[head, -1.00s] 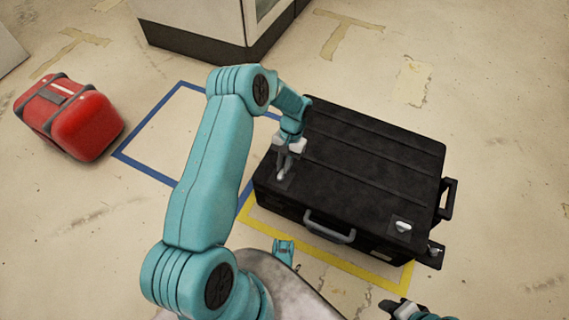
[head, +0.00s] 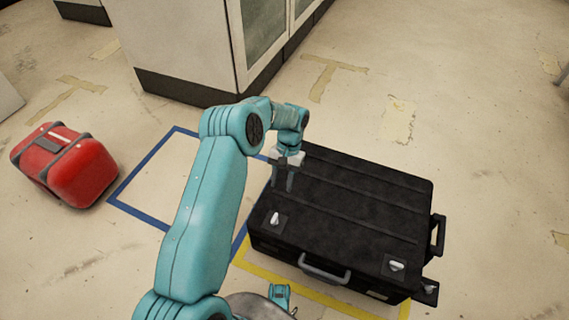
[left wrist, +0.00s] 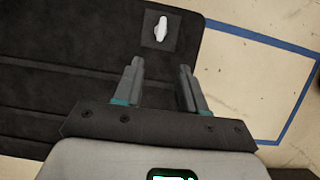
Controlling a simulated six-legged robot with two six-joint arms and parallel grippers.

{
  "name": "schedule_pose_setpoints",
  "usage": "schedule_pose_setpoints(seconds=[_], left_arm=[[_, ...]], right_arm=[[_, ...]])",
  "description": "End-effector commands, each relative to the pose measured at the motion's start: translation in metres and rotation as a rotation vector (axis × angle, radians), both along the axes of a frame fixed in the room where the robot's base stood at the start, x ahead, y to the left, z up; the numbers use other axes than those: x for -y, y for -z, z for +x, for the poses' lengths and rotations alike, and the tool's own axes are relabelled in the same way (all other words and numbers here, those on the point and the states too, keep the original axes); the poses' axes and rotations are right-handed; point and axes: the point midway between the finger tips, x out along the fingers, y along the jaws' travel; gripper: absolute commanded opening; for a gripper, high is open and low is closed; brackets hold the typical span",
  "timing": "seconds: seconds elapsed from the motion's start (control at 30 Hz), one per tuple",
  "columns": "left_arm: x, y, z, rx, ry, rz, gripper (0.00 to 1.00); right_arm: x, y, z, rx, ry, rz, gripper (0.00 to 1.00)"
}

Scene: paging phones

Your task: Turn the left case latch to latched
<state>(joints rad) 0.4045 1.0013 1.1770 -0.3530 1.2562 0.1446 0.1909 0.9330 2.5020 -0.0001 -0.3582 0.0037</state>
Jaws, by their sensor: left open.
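The black case (head: 350,205) lies flat on the floor. Its left latch (head: 275,218) is a small white handle on a dark square plate near the front left corner of the lid. Its handle points across the lid's grooves; it also shows in the left wrist view (left wrist: 160,28), at the top. My left gripper (head: 283,184) is open and empty above the lid, behind the left latch and apart from it. In the left wrist view both fingers (left wrist: 161,68) are spread, with lid surface between them. My right gripper cannot be made out.
The right latch (head: 397,266) has its handle lying more along the grooves. A grey carry handle (head: 325,272) is on the case's front. A red bag (head: 68,165) sits left, beyond a blue floor outline (head: 140,217). A cabinet (head: 185,45) stands behind.

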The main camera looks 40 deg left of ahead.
Motion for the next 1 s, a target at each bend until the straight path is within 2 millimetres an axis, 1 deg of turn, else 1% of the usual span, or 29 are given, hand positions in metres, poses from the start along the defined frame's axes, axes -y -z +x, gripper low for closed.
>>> schedule_pose_setpoints(seconds=[0.03,0.1,0.2,0.3,0.9,0.97,1.0], left_arm=[[-0.001,-0.014,0.005,0.003,0.0,0.002,0.4],[-0.003,-0.026,0.009,0.001,-0.001,0.002,0.4],[-0.005,-0.037,0.014,0.001,0.0,0.001,0.4],[-0.006,-0.043,0.017,-0.001,0.0,0.0,0.4],[-0.006,-0.044,0.018,-0.001,0.0,0.0,0.4],[-0.002,-0.041,0.017,0.003,0.006,-0.006,0.4],[0.004,-0.036,0.017,0.013,0.015,-0.016,0.4]], right_arm=[[-0.001,-0.007,-0.001,-0.002,-0.004,0.0,0.43],[-0.002,-0.009,-0.002,-0.004,-0.007,0.002,0.43],[-0.002,-0.012,-0.003,-0.005,-0.01,0.002,0.43],[-0.003,-0.013,-0.003,-0.005,-0.012,0.002,0.43],[-0.003,-0.013,-0.003,-0.005,-0.011,0.002,0.43],[-0.003,-0.013,-0.003,-0.005,-0.011,0.002,0.43],[-0.003,-0.013,-0.003,-0.005,-0.011,0.002,0.43]])
